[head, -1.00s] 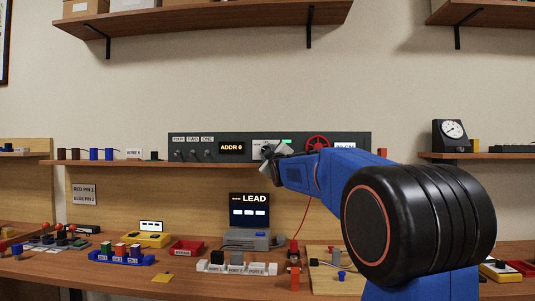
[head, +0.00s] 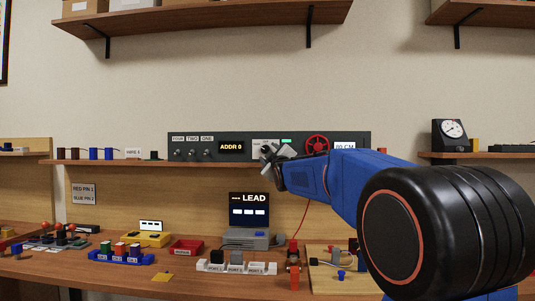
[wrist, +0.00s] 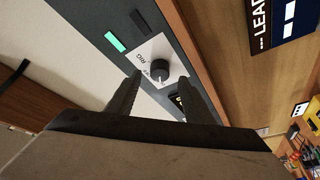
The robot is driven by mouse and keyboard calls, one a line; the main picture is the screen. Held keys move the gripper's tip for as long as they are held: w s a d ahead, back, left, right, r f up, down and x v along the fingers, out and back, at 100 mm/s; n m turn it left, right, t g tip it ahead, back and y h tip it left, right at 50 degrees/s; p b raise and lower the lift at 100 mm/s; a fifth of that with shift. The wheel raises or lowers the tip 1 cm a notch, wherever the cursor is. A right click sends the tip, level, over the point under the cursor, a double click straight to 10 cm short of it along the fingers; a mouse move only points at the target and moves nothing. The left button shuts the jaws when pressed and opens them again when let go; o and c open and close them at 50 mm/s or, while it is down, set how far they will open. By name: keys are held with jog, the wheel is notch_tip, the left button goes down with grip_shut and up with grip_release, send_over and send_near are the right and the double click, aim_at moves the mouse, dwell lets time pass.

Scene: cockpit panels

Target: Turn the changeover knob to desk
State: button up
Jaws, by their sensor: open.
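The changeover knob (wrist: 160,70) is a small black round knob on a white label plate (wrist: 149,53) on the dark grey panel. In the wrist view the plate reads "RIG" on one side; its other lettering is partly hidden by a finger. My gripper (wrist: 162,90) is open, with its two dark fingers reaching toward the panel on either side of the knob. I cannot tell whether they touch it. In the head view my gripper (head: 272,153) is in front of the panel and covers most of the knob and plate.
A lit green indicator (wrist: 114,41) is beside the plate. The panel (head: 215,137) also carries an "ADDR 0" display (head: 231,147), several toggle switches and a red handwheel (head: 317,145). Below are a shelf edge (head: 110,161), a "LEAD" screen (head: 249,210) and a crowded bench.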

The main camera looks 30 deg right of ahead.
jog(key=v, duration=1.3)
jog(key=shift+s, duration=0.25)
jog(key=shift+f, duration=0.1)
jog(key=s+a+f+m+g+y, duration=0.2)
jog(key=s+a+f+g, duration=0.3)
jog(key=s+f, duration=0.6)
jog(key=s+a+f+m+g+y, duration=0.1)
jog(key=s+a+f+g, duration=0.4)
jog(key=s+f, duration=0.7)
jog(key=s+a+f+m+g+y, duration=0.2)
jog(key=s+a+f, duration=0.6)
jog(key=f, duration=1.2)
jog(key=s+m+g, duration=0.2)
jog(key=s, duration=0.2)
jog(key=shift+g+y, duration=0.3)
jog(key=shift+g, duration=0.1)
jog(key=shift+s+a, duration=0.1)
jog(key=shift+s, duration=0.05)
